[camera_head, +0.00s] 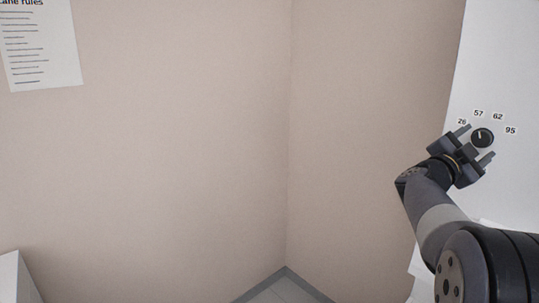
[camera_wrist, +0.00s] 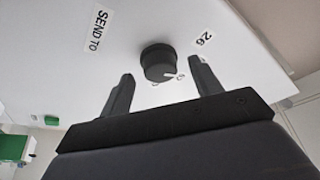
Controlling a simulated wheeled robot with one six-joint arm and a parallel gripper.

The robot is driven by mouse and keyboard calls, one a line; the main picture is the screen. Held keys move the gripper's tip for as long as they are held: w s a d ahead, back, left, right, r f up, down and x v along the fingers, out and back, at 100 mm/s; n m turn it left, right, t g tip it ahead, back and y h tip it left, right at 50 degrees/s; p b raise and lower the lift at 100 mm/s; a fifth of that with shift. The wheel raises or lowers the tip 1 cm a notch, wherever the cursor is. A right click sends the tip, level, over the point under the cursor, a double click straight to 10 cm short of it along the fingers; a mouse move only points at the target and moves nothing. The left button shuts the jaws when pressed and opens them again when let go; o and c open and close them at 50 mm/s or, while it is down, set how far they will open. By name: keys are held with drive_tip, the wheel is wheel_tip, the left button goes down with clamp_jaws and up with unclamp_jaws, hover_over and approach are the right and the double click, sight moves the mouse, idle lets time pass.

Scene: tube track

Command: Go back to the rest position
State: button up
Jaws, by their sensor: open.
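My gripper (camera_head: 476,143) is at the right of the head view, in front of a white panel (camera_head: 500,70). Its two fingers are spread apart with nothing between them that they touch. A black round dial (camera_head: 482,137) with a white pointer mark is on the panel, just beyond the fingertips. The labels 26, 57, 62 and 95 are arranged around it. In the wrist view the dial (camera_wrist: 158,62) sits ahead of the open fingers (camera_wrist: 163,80), apart from them. A "SEND TO" label (camera_wrist: 98,30) and the 26 label (camera_wrist: 204,39) are also seen there.
A printed rules sheet (camera_head: 38,45) hangs on the beige wall at the upper left. A white box edge (camera_head: 15,278) is at the lower left. The space in front of the wall corner is clear. A green object (camera_wrist: 14,148) shows at the wrist view's left edge.

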drive_tip(key=shift+w+d+r, duration=0.1)
drive_tip(key=shift+w+d, duration=0.05)
drive_tip(key=shift+d, duration=0.2)
